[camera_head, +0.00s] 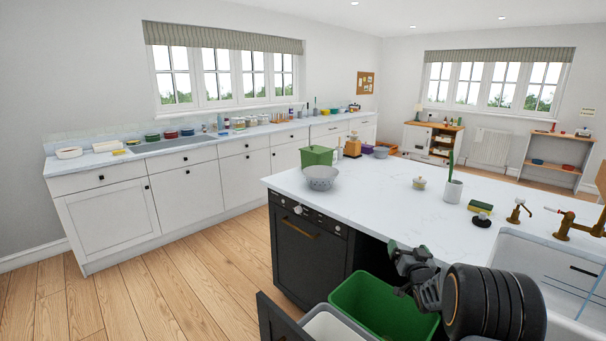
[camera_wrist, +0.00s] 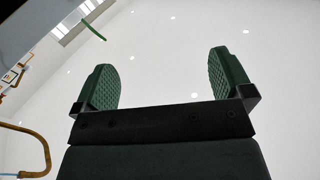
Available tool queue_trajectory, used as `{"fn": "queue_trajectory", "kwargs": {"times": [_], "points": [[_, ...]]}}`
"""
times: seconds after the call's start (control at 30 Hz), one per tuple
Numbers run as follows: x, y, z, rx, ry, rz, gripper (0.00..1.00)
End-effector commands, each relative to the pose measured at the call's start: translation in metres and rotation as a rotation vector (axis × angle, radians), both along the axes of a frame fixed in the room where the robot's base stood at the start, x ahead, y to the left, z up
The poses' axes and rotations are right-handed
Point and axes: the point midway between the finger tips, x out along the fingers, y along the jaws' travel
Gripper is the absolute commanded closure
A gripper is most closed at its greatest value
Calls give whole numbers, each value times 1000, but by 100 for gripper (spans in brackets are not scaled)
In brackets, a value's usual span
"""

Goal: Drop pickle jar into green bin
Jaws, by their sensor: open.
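The green bin (camera_head: 372,300) stands in a pulled-out drawer below the white island counter, at the bottom middle of the head view. Part of its inside shows, and the arm hides its right side. My gripper (camera_head: 398,262) is over the right part of the bin, near the counter edge. In the wrist view my gripper (camera_wrist: 164,72) has its two green pads wide apart with nothing between them, against the ceiling. I cannot make out a pickle jar in either view.
A grey-rimmed white bin (camera_head: 332,324) sits beside the green bin, behind the dark drawer front (camera_head: 277,318). The island counter (camera_head: 375,190) holds a colander (camera_head: 321,177), a green box (camera_head: 317,156), a sponge (camera_head: 480,206) and a plant pot (camera_head: 453,190). The wooden floor at left is clear.

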Motion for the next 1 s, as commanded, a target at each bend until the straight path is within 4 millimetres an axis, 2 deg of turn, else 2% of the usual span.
{"fn": "queue_trajectory", "kwargs": {"times": [0.3,0.5,0.7,1.0], "points": [[-67,2,-5,0,-1,-1,2],[-96,3,-6,0,-3,-2,2],[-111,4,-7,0,-2,-1,2],[-114,4,-7,0,-2,0,2]]}}
